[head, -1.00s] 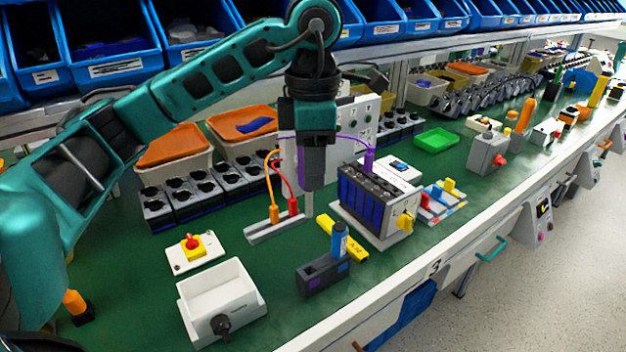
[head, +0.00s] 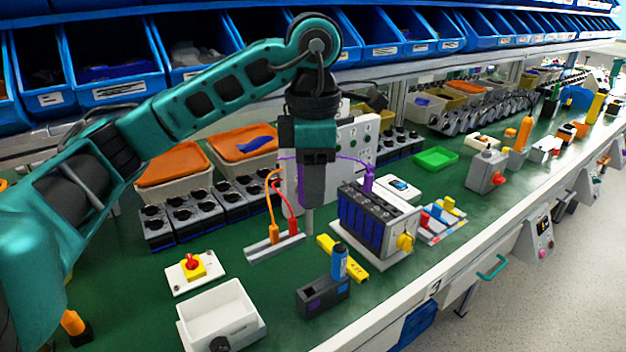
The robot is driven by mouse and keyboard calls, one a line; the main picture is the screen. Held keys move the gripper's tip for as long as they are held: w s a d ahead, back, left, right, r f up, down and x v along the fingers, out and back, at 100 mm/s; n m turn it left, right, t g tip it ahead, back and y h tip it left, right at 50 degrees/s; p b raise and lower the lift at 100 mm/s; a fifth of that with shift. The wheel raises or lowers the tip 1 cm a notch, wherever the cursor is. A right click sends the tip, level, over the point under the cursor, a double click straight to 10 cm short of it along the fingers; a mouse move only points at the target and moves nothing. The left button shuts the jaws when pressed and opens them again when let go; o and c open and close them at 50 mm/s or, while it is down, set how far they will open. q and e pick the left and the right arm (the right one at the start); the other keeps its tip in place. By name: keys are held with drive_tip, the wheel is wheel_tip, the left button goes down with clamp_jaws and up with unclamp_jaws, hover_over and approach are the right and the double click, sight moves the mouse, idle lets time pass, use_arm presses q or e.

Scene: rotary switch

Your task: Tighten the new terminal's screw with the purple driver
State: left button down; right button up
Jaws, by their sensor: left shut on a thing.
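My left gripper (head: 316,190) points down and is shut on a driver. Only a purple edge and the grey shaft (head: 310,220) of the driver show below the fingers; most of its handle is hidden. The driver is upright, near the right end of a grey rail with orange and red terminals (head: 276,248). I cannot tell whether its tip touches anything. The rotary switch (head: 375,220), dark blue with a yellow knob, stands to the right. A purple terminal (head: 367,182) with a purple wire stands at its top. My right gripper is not in view.
A dark holder (head: 322,298) carries a blue driver (head: 339,262), beside a yellow block (head: 345,260). A white box (head: 222,315) and a red-yellow button plate (head: 194,268) are front left. A panel (head: 355,145) stands behind.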

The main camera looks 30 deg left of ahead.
use_arm(q)
drive_tip(key=shift+r+p, duration=1.9)
drive_tip(key=shift+r, duration=1.5)
